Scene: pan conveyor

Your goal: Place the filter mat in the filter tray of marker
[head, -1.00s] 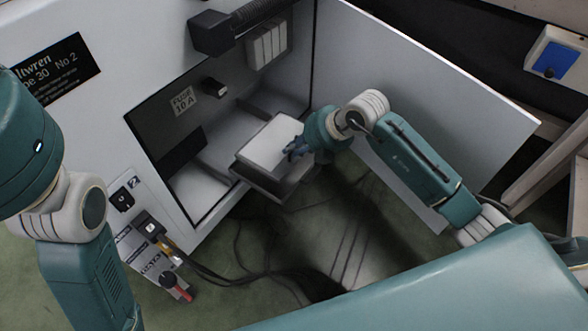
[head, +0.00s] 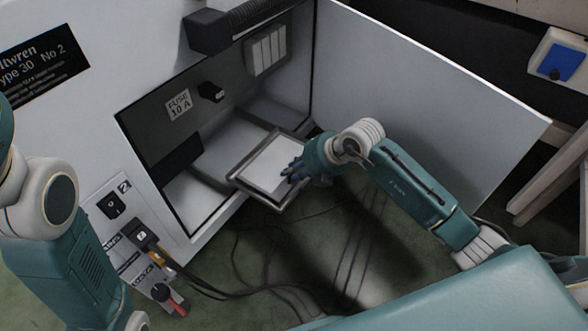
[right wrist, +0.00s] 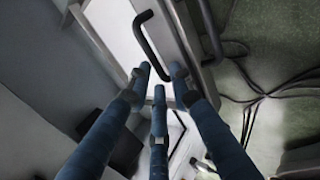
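The white filter mat (head: 268,164) lies flat within the rim of the filter tray (head: 279,207), which sticks out of the open marker cabinet. My right gripper (head: 293,171) is at the mat's right edge, with its blue fingers over that edge. In the right wrist view, the blue fingertips (right wrist: 158,78) are close together beside a white surface that looks like the mat (right wrist: 112,27). I cannot tell whether they still pinch it. My left arm shows at the left, but its gripper is out of view.
The cabinet's open door (head: 400,95) stands behind my right arm. A fuse label (head: 179,105) and black knob (head: 211,92) are inside the cabinet. Cables (head: 215,281) run over the floor from the switch panel (head: 120,235). A blue-faced box (head: 557,60) is at far right.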

